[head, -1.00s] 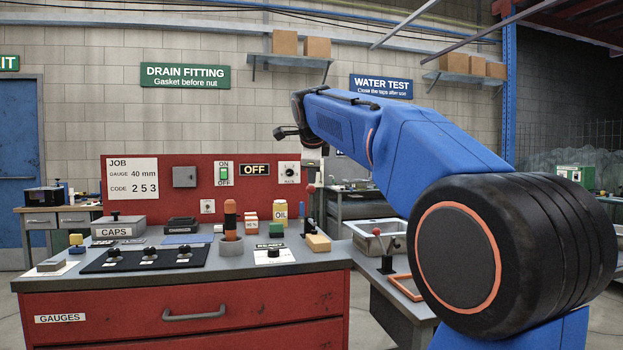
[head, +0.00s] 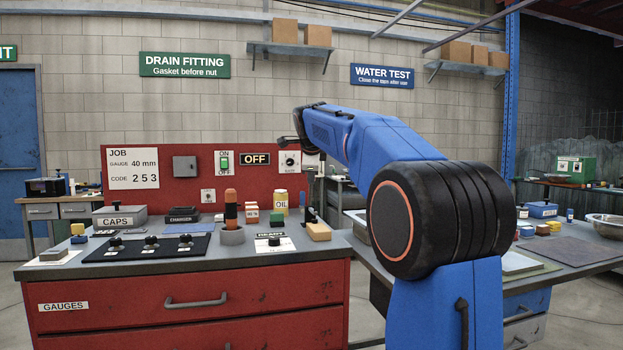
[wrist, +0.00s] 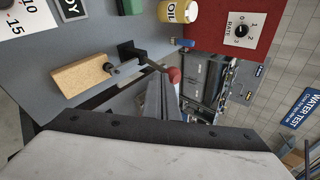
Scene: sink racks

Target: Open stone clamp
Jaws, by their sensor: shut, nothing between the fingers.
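The stone clamp is a black bracket (wrist: 130,50) with a lever ending in a red knob (wrist: 174,75). It stands at the end of a tan stone block (wrist: 82,80) in the wrist view. In the head view the tan block (head: 319,231) lies at the bench's right edge, with the dark lever upright beside it. My gripper (wrist: 163,82) is shut and empty, its tips beside the red knob. I cannot tell whether they touch it. In the head view my arm reaches over the bench and its fingertips are hard to make out.
An oil can (head: 281,203), an orange-and-black handle in a grey holder (head: 232,236) and a green block (head: 281,244) stand near the clamp. A red panel (head: 129,225) with switches backs the bench. Another table (head: 575,262) with a metal bowl (head: 606,226) is at right.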

